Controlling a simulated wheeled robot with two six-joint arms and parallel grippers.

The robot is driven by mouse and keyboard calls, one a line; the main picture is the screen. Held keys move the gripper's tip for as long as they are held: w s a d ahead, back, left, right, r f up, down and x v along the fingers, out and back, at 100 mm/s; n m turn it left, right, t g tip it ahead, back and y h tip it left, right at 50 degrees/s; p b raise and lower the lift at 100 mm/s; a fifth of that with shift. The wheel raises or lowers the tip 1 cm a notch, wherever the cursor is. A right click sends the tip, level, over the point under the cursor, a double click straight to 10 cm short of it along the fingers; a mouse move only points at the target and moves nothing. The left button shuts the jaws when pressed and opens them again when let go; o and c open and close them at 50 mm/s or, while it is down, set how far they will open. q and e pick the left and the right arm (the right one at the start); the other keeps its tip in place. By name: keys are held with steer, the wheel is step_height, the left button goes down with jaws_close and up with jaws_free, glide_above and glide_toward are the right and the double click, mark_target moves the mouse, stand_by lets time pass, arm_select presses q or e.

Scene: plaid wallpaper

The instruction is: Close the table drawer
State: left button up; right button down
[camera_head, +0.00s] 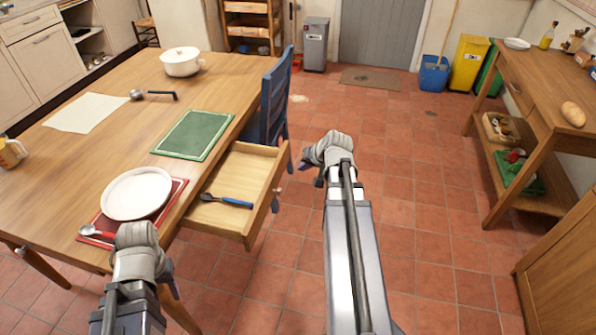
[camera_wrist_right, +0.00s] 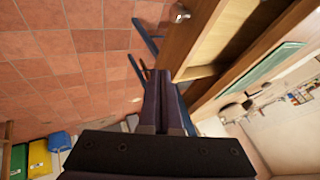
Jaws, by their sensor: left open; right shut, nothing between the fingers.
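The table drawer (camera_head: 242,172) is pulled out from the right side of the wooden table (camera_head: 110,108). A blue-handled utensil (camera_head: 228,200) lies inside it. My right gripper (camera_head: 319,178) is just to the right of the drawer front in the head view. In the right wrist view, my right gripper's (camera_wrist_right: 165,76) fingers are shut and empty, with the tips close to the drawer front (camera_wrist_right: 192,42); I cannot tell if they touch. The drawer knob (camera_wrist_right: 181,13) is beyond the tips. My left gripper (camera_head: 170,288) is open by the table's near edge, its fingers mostly hidden.
A blue chair (camera_head: 277,95) stands just behind the drawer. A white plate (camera_head: 136,193) sits on a red mat, with a green mat (camera_head: 194,135) and a white pot (camera_head: 182,62) farther back. The tiled floor (camera_head: 400,170) to the right is clear, up to a wooden side table (camera_head: 545,80).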

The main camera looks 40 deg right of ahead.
steer(key=b, duration=0.6)
glide_toward(278, 174)
step_height(278, 174, down, 4)
steer(key=d, duration=0.3)
steer(key=shift+w+a+r, duration=0.2)
steer(key=shift+w+a, duration=1.2)
steer(key=shift+a, duration=0.15)
steer(key=w+a, duration=0.4)
steer(key=w, duration=0.1)
steer(key=w+a, duration=0.4)
steer(key=w, duration=0.1)
steer(key=w+a, duration=0.4)
steer(key=w, duration=0.1)
steer(key=shift+a, duration=0.35)
steer(key=shift+s, duration=0.1)
